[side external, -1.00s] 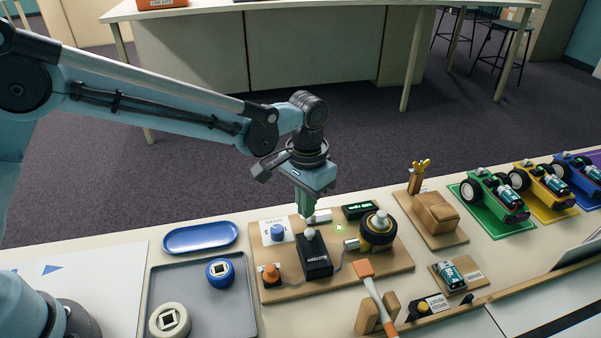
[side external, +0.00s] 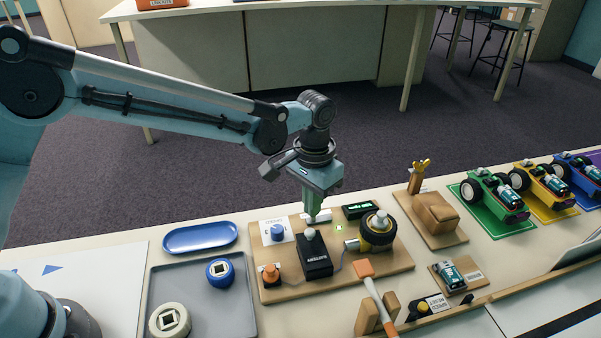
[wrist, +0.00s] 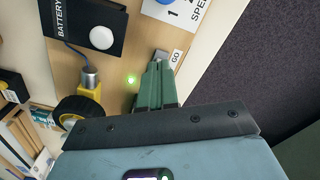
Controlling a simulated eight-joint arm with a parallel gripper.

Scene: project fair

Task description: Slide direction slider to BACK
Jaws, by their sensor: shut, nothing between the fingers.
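The direction slider sits at the back edge of the wooden test board (side external: 275,293), mostly hidden by my gripper (side external: 313,220). In the wrist view, a small grey part of the slider (wrist: 161,55) shows just past my green fingertips (wrist: 157,66), beside a white label (wrist: 176,56) reading GO. The fingers are shut with nothing between them and are low at the slider; I cannot tell whether they touch it. The BACK label is hidden. A green light (wrist: 131,79) glows on the board beside the fingers.
The black battery box (side external: 315,268) with its pale knob stands right in front of my fingers. A blue speed knob (side external: 278,232) is to the left, a yellow motor with a black wheel (side external: 378,236) to the right. A small green display (side external: 359,210) stands behind the wheel.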

